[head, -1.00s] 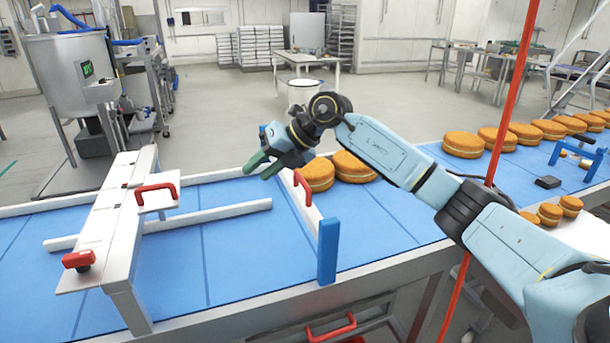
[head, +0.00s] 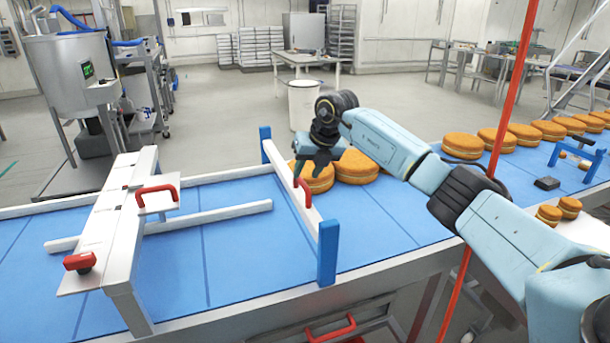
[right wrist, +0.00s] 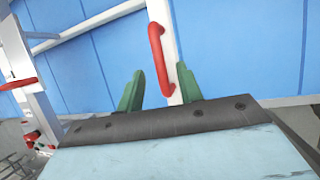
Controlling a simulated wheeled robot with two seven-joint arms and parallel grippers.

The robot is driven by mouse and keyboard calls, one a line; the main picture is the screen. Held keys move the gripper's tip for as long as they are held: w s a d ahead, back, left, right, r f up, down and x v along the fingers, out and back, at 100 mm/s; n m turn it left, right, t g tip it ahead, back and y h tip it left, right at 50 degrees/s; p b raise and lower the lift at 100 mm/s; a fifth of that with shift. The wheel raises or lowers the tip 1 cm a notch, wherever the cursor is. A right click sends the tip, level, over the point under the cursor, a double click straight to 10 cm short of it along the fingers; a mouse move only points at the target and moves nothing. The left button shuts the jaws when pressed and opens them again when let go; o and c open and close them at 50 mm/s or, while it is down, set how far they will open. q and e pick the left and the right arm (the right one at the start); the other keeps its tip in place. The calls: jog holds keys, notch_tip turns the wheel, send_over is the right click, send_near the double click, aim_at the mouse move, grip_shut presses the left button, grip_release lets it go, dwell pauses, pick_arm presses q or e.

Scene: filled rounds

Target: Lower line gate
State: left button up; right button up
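The line gate is a white bar (head: 284,172) across the blue belt, between a far blue post (head: 265,145) and a near blue post (head: 327,252). It meets the near post close to its top. A red handle (head: 304,192) stands on the bar; it also shows in the right wrist view (right wrist: 157,50). My right gripper (head: 309,173) points down just beyond the handle. In the right wrist view its green fingers (right wrist: 159,72) are apart, with the handle ahead between their lines and nothing held. My left gripper is out of view.
Filled cakes (head: 356,168) sit on the belt just right of the gate, close to my gripper. A white frame with a red handle (head: 157,194) and a red knob (head: 79,262) spans the belt at left. A red upright cord (head: 508,90) passes by my right arm.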

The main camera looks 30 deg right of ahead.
jog(key=shift+x, duration=1.3)
grip_shut()
